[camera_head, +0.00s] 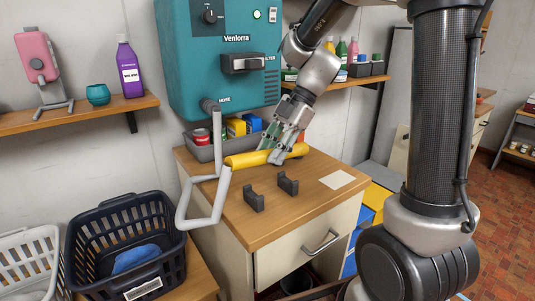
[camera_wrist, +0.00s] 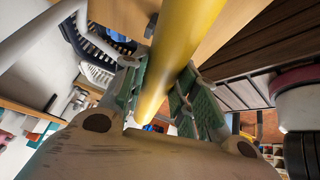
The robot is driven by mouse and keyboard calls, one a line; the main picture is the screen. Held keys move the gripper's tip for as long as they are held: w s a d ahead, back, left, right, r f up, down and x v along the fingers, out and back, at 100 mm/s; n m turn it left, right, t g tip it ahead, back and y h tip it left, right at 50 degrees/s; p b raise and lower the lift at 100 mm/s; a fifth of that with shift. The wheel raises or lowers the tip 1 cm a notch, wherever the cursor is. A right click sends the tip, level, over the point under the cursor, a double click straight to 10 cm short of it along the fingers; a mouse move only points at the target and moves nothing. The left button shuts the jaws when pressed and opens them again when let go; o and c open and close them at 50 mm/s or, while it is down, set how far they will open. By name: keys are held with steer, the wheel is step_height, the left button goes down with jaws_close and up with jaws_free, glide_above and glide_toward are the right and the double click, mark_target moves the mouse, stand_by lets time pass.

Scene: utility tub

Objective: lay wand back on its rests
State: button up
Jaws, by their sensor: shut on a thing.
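The wand is a yellow tube (camera_head: 250,159) with a grey bent hose (camera_head: 217,187) running from its left end to the teal machine. My gripper (camera_head: 283,150) is shut around the yellow tube and holds it roughly level above the wooden cabinet top. In the wrist view the yellow wand (camera_wrist: 182,45) passes between the green finger pads. Two dark grey rests, the left one (camera_head: 254,199) and the right one (camera_head: 288,184), stand empty on the cabinet top, nearer the front than the wand.
The teal machine (camera_head: 190,70) hangs on the wall behind the cabinet (camera_head: 262,226). A grey bin (camera_head: 203,151) with small boxes sits at the cabinet's back. A white card (camera_head: 337,180) lies right of the rests. A dark basket (camera_head: 80,240) with blue cloth stands lower left.

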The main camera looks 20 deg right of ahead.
steer(key=shift+w+d+m+t+h, duration=0.3)
steer(key=shift+w+m+t+h, duration=0.1)
steer(key=shift+w+m+h, duration=0.15)
steer(key=shift+h, duration=0.25)
steer(key=shift+f, duration=4.35)
steer(key=o, duration=1.1)
steer(key=shift+r, duration=0.1)
